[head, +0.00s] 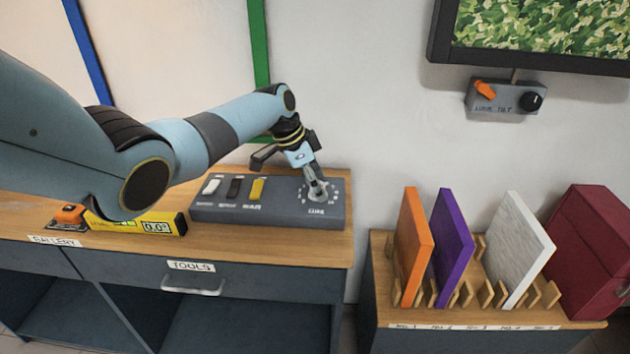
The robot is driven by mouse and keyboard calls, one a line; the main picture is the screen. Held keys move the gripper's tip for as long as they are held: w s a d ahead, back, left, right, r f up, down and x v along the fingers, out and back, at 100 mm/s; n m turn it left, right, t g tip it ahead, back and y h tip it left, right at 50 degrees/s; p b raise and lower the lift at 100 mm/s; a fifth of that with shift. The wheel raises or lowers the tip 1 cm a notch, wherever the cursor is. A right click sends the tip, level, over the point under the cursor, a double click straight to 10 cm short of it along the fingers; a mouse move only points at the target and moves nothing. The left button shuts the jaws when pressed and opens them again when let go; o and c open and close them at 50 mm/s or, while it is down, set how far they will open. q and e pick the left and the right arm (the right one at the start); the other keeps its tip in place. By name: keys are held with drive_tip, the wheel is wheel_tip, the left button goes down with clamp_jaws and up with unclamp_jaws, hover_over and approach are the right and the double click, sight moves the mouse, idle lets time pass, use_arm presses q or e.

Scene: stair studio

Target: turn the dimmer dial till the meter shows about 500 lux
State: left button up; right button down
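The dimmer dial (319,193) is at the right end of a dark grey control box (270,211), with a ring of pale marks around it and a small label below. My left gripper (317,185) points down at the dial, its fingertips at the knob and hiding most of it. I cannot tell whether the fingers are closed on the knob or only around it. No meter with a lux reading shows. A yellow device (140,222) left of the box has a small display that seems to read 0.0°. My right gripper is not in view.
White, black and yellow rocker switches (257,188) sit left of the dial. The box stands on a wooden-topped cabinet (290,246). To the right, a rack (466,318) holds orange, purple and white panels beside a dark red case (594,250). A wall control (503,100) hangs below a screen.

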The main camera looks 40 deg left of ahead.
use_arm(q)
drive_tip(key=v, duration=1.2)
